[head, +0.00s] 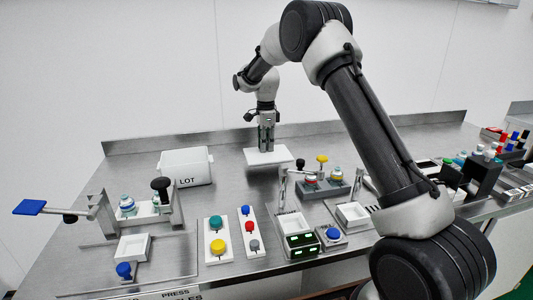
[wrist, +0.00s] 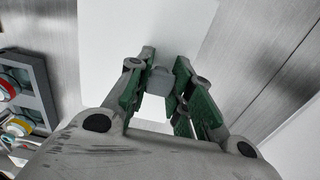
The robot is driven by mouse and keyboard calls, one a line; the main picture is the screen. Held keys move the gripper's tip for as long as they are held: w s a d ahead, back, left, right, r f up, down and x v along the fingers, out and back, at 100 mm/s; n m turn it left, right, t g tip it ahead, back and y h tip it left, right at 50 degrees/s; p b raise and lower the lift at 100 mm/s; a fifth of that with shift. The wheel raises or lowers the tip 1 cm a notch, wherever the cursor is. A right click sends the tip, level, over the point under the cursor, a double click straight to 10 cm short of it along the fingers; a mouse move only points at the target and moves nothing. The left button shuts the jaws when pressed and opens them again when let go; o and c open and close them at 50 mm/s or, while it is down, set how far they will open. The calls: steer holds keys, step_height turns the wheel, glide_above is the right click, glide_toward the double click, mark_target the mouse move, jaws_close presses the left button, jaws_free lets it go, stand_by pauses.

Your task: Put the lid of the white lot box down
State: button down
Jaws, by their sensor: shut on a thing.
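The white lot box (head: 187,170), marked LOT, stands at the back left of the steel table, and its top looks uncovered. Its flat white lid (head: 267,157) is to the right of the box, level, at or just above the table; I cannot tell whether it touches. My gripper (head: 266,146) points down and is shut on the lid's small grey knob. In the wrist view, the green-padded fingers (wrist: 160,88) close around the knob, and the lid (wrist: 110,40) spreads out beneath them.
A grey block with coloured knobs (head: 325,188) stands just in front and right of the lid. Button panels (head: 217,240) and a fixture with a blue paddle (head: 30,207) are at the front left. The raised back edge (head: 300,131) runs behind the lid.

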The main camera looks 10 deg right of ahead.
steer(key=shift+f, duration=1.7)
steer(key=shift+f, duration=0.1)
steer(key=c, duration=1.3)
jaws_free()
step_height(320, 180, up, 12)
steer(key=shift+r, duration=0.2)
